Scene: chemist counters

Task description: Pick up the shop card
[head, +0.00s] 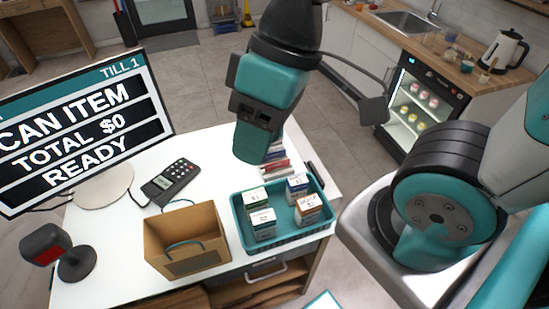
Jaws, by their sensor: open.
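I cannot make out the shop card for certain. A small stack of flat red, white and blue items (276,168) lies on the white counter, partly hidden behind my gripper. A white piece with a teal edge (322,303) is cut off at the bottom of the head view; I cannot tell what it is. My gripper (250,158) hangs above the counter, behind the teal basket in the picture. It is open, and nothing shows held in it. Its fingertips are not clearly visible.
On the white counter (120,255) stand a teal basket (284,237) with several small boxes, an open brown paper bag (187,240), a card terminal (171,182), a red-faced scanner (62,252) and the till screen (75,135). A fridge (420,100) stands behind right.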

